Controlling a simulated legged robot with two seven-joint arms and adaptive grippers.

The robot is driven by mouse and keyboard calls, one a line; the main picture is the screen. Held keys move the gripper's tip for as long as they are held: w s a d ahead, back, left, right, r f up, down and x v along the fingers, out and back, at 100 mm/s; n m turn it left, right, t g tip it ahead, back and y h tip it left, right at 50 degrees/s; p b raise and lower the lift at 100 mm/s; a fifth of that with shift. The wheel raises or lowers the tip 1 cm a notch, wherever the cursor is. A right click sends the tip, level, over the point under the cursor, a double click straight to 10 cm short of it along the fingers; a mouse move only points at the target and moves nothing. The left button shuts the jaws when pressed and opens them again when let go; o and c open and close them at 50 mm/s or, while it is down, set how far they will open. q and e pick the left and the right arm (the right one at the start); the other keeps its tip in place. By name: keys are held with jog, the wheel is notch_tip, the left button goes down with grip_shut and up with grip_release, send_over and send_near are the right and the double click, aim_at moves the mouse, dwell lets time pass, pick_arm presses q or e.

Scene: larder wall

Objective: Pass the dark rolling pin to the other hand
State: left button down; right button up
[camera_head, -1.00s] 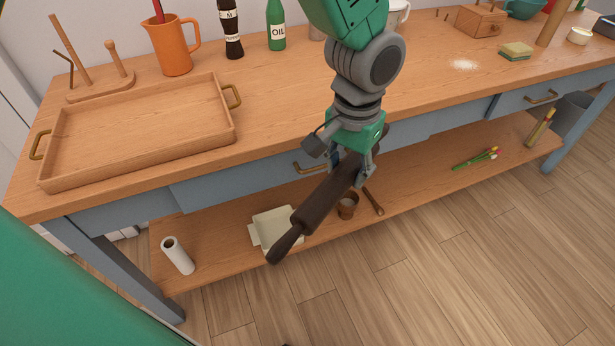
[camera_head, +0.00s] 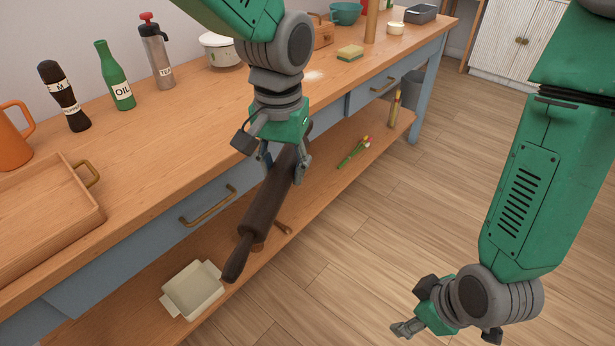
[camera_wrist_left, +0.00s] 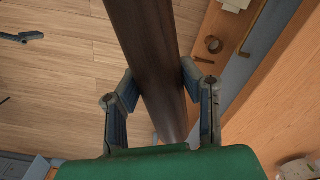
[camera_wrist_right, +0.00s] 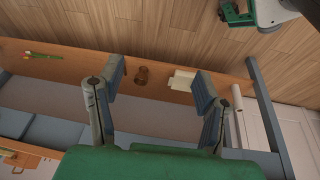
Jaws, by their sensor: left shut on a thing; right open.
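The dark rolling pin (camera_head: 262,210) is held tilted in the air in front of the worktable, its near handle pointing down and to the left. My left gripper (camera_head: 284,168) is shut on it near its upper part. In the left wrist view the pin (camera_wrist_left: 152,60) runs between the two fingers (camera_wrist_left: 160,98). My right gripper (camera_head: 445,328) is low at the bottom right of the head view, apart from the pin. In the right wrist view its fingers (camera_wrist_right: 158,88) are spread with nothing between them.
The worktable (camera_head: 200,130) carries a wooden tray (camera_head: 45,225), an orange jug (camera_head: 12,140), a green oil bottle (camera_head: 115,78) and a sponge (camera_head: 350,53). A cream dish (camera_head: 193,290) sits on its lower shelf. The floor between the table and my right arm is clear.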

pick_arm(q)
jog(key=shift+a, duration=0.3)
pick_arm(e)
jog(key=w+a+r+n+t+y, duration=0.1)
jog(key=w+a+r+n, duration=0.2)
jog(key=a+r+n, duration=0.3)
jog(key=w+a+r+n+t+y, duration=0.1)
jog(key=w+a+r+n, duration=0.35)
jog(key=r, duration=0.35)
pick_arm(q)
jog(key=shift+d, duration=0.15)
pick_arm(e)
jog(key=n+t+y, duration=0.2)
jog(key=n, duration=0.9)
send_near(268, 188)
jog(key=w+d+f, duration=0.1)
jog(key=f, duration=0.1)
jog(key=shift+n, duration=0.25)
jog(key=x, duration=1.2)
jog(key=shift+w+a+r, duration=0.1)
jog(key=shift+a+r, duration=0.15)
jog(key=shift+r, duration=0.1)
grip_shut()
pick_arm(q)
jog(key=c, duration=1)
grip_release()
pick_arm(e)
jog(key=shift+r, duration=0.1)
